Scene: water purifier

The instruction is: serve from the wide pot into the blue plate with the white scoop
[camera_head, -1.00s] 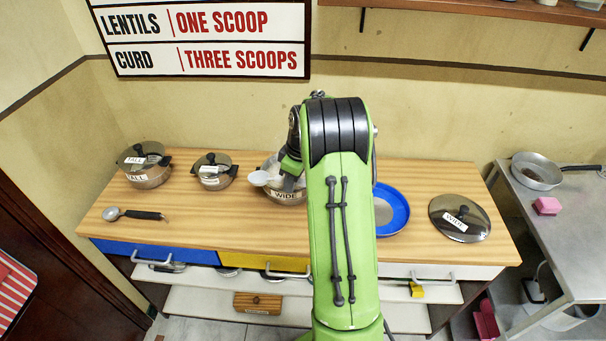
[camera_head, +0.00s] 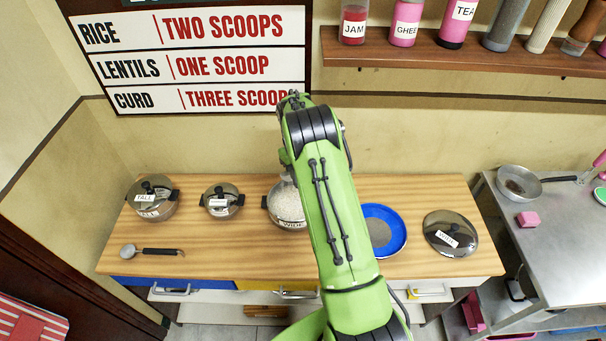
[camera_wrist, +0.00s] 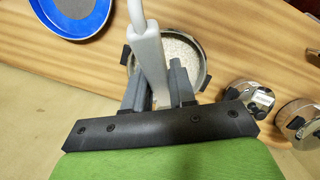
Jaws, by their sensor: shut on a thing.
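The wide pot (camera_head: 290,207) stands open on the wooden counter, partly behind my arm. It holds white grains, which also show in the wrist view (camera_wrist: 183,52). The blue plate (camera_head: 402,232) lies to the right of the pot, partly covered by my arm; its rim shows at the top left of the wrist view (camera_wrist: 93,27). My gripper (camera_wrist: 158,88) is shut on the white handle of the scoop (camera_wrist: 149,55), above the pot's edge in the wrist view. The scoop's bowl is out of sight, so its contents cannot be told. My gripper is hidden in the head view.
A tall pot (camera_head: 152,198) and a small lidded pot (camera_head: 222,200) stand to the left. A black-handled ladle (camera_head: 155,251) lies in front of them. The wide pot's lid (camera_head: 451,236) lies right of the plate. A wall sign (camera_head: 200,65) reads rice two, lentils one, curd three scoops.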

